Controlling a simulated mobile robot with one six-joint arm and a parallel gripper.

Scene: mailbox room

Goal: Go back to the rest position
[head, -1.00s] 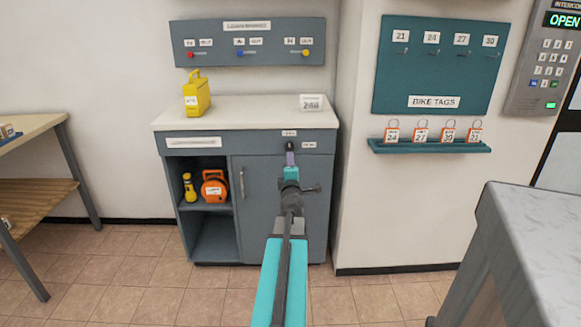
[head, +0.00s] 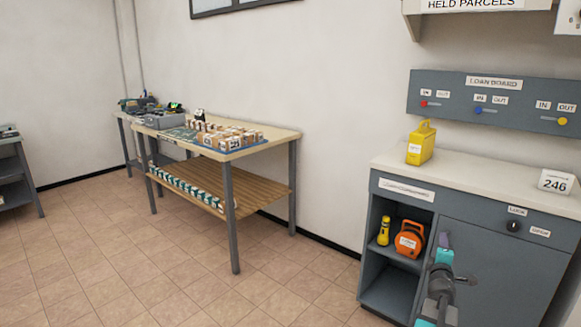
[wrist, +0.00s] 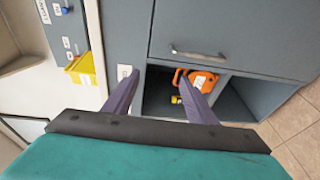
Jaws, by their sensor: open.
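My gripper (head: 446,241) shows at the lower right of the head view, in front of the grey loan cupboard (head: 510,262). In the wrist view, its two purple fingers (wrist: 158,76) are spread apart with nothing between them. Behind the fingers, an orange case (wrist: 200,80) and a small yellow torch (wrist: 176,100) sit in the cupboard's open shelf. The fingers look apart from these things. The rest position itself is not marked in either view.
A yellow box (head: 421,144) and a "246" sign (head: 556,182) stand on the cupboard top. The loan board (head: 492,97) hangs above. A wooden table (head: 272,134) with several small parcels stands at centre left. Tiled floor (head: 110,255) at the left front is clear.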

